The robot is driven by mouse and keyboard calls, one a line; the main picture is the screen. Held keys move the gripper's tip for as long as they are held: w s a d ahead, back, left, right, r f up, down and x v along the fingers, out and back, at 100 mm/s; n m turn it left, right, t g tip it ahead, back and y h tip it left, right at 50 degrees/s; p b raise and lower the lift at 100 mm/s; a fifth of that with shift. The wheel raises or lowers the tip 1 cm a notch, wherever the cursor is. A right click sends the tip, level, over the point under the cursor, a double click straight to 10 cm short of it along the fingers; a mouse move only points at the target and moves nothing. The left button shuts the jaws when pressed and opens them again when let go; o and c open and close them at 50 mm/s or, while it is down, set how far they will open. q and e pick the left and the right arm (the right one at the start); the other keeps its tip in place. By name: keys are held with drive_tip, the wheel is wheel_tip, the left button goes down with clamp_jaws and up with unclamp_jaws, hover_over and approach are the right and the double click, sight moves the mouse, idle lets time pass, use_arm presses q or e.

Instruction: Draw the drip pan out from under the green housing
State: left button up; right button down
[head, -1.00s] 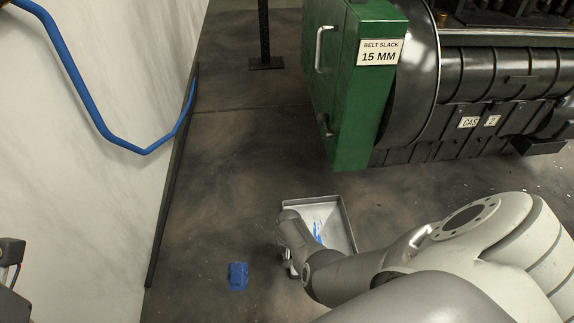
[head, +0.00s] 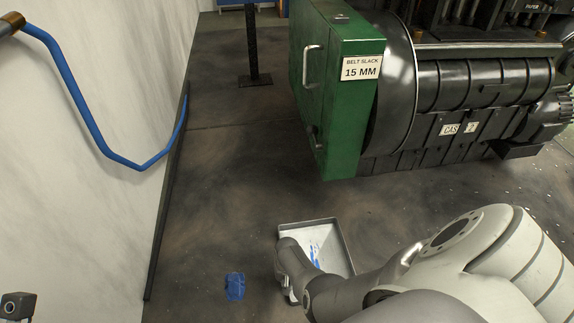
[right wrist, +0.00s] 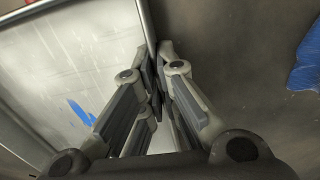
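The drip pan (head: 333,240) is a shallow grey metal tray with blue smears inside. It lies on the open floor in front of the green housing (head: 338,120), with bare floor between them. My right gripper (head: 288,292) is at the pan's near left side, partly hidden by its own wrist in the head view. In the right wrist view the pan (right wrist: 95,40) fills the left, and my right gripper's fingers (right wrist: 160,80) are closed around its rim, one on each side. The exact contact is partly hidden. My left gripper is not in view.
A blue patch (head: 235,286) lies on the floor left of the pan. A white wall (head: 80,210) with a blue rail (head: 88,115) bounds the left. A black post (head: 252,45) stands behind. The black machine (head: 480,90) fills the upper right.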

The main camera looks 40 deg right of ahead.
drive_tip(key=c, duration=1.6)
unclamp_jaws()
drive_tip(key=shift+o, duration=0.2)
drive_tip(key=shift+r, duration=0.1)
drive_tip(key=shift+r, duration=3.65)
drive_tip(key=shift+w, duration=0.1)
